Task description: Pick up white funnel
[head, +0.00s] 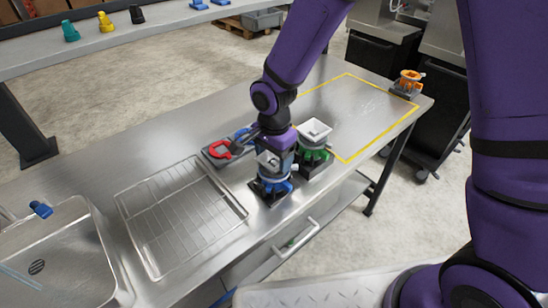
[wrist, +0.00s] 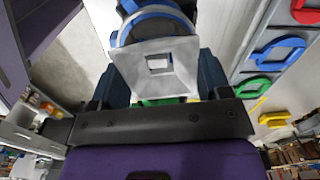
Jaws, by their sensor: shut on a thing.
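A pale, square-mouthed white funnel (wrist: 178,52) with a square hole sits between my fingers in the wrist view. In the head view the funnel (head: 268,158) is partly covered by my gripper (head: 271,163), which is shut on it. It is directly over a blue dispenser base (head: 273,187) with a clear ring; I cannot tell whether it still touches the base. A second white square funnel (head: 316,131) stands upright on a green dispenser (head: 315,155), just right of my gripper.
A tray with a red ring-shaped piece (head: 219,149) lies just left of my gripper. A wire rack (head: 180,215) and a sink (head: 60,255) are further left. An orange dispenser (head: 408,82) stands at the far right corner. The yellow-outlined area (head: 350,115) is clear.

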